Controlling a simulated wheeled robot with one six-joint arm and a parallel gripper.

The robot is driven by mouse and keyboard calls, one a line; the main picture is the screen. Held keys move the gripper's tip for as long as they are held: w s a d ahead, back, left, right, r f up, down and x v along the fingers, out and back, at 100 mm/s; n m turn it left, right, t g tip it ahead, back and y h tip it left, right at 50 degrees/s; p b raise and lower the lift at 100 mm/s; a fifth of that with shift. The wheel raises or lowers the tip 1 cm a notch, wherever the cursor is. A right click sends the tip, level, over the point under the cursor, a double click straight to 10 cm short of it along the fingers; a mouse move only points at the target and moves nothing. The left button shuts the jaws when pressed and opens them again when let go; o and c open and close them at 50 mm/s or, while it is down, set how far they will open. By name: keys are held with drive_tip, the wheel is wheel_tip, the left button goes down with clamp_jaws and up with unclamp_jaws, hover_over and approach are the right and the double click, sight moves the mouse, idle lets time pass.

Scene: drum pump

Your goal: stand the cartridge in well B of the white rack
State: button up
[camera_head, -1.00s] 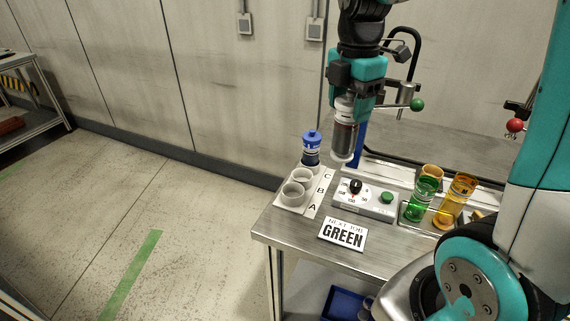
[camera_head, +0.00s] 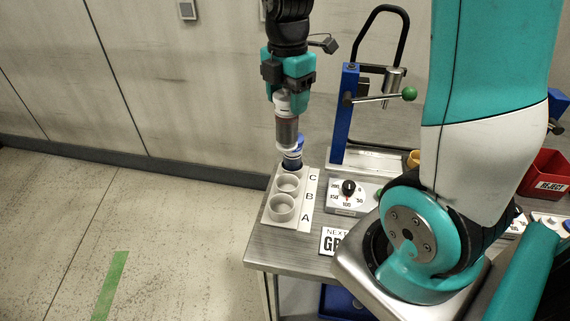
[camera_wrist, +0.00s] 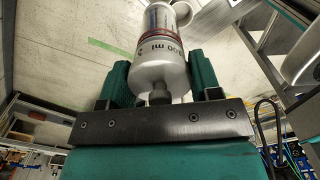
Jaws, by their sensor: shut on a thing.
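My gripper (camera_head: 285,88) points down and is shut on the cartridge (camera_head: 287,130). The cartridge hangs upright, with white ends and a dark grey-brown middle. In the wrist view it sits between the teal fingers, with printing and a red band on its side (camera_wrist: 163,48). The white rack (camera_head: 308,205) stands at the table's left edge, marked A, B, C. Well B (camera_head: 288,184) and well A (camera_head: 281,207) look empty. Well C holds a blue-capped cartridge (camera_head: 293,158). The held cartridge is above the rack's far end and partly overlaps that cap in the picture.
A blue press post (camera_head: 345,115) with a green-knobbed lever (camera_head: 409,94) stands right of the rack. A red REJECT bin (camera_head: 547,177) is at far right. The floor at left is clear.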

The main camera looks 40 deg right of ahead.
wheel_tip(320, 180, down, 15)
drive_tip(key=shift+f+p, duration=0.2)
drive_tip(key=shift+p, duration=0.1)
drive_tip(key=shift+f, duration=0.1)
drive_tip(key=shift+f, duration=0.15)
drive_tip(key=o, duration=1.2)
drive_tip(key=shift+o, duration=0.2)
drive_tip(key=shift+r, duration=0.2)
